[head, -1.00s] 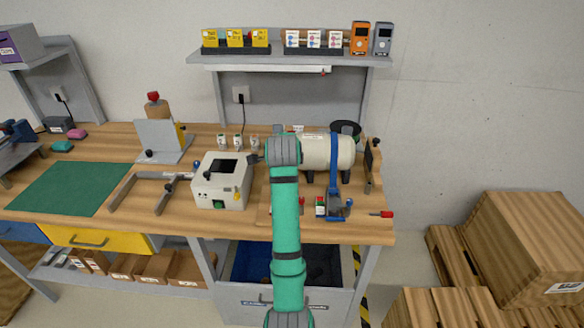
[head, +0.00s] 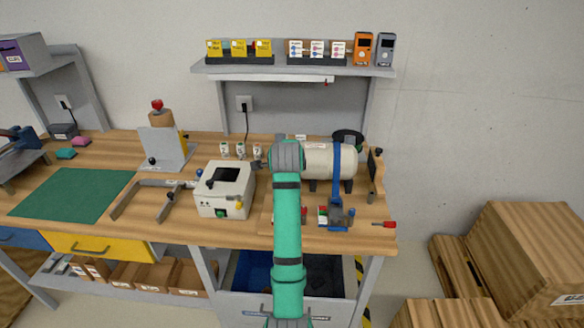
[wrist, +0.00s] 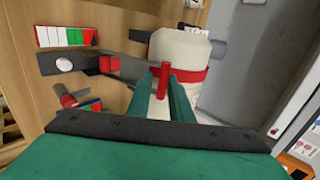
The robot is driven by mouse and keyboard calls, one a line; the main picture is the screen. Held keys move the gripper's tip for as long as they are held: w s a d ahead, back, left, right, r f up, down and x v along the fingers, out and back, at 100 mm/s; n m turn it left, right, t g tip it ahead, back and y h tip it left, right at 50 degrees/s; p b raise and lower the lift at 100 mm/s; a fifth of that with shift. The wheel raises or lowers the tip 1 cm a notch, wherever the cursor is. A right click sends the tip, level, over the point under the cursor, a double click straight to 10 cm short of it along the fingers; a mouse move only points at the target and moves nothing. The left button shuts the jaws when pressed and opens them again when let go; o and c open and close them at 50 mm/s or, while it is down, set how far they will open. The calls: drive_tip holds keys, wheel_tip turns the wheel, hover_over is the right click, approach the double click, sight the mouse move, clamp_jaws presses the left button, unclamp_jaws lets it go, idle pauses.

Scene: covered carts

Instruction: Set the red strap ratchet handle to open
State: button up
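In the wrist view the cream tank (wrist: 181,48) lies ahead of my gripper (wrist: 164,82), with the red strap (wrist: 196,76) around it. A grey ratchet bar with a red block (wrist: 107,65) extends left from the strap. My green fingers are close together, with a narrow upright red piece showing between their tips. Whether they grip it or only stand around it is unclear. In the head view the tank (head: 318,160) carries a blue strap (head: 337,165) with its ratchet (head: 339,213). My arm hides the red strap there; my fingertips are hidden too.
A white, red and green card (wrist: 65,35) lies left of the tank. A white box (head: 224,190) and a grey forked bracket (head: 155,192) stand left of my arm. A red-handled tool (head: 386,224) lies near the bench's right end. The green mat (head: 75,194) is bare.

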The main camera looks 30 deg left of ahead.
drive_tip(key=v, duration=1)
drive_tip(key=shift+s+d+r, duration=0.2)
drive_tip(key=shift+s, duration=0.1)
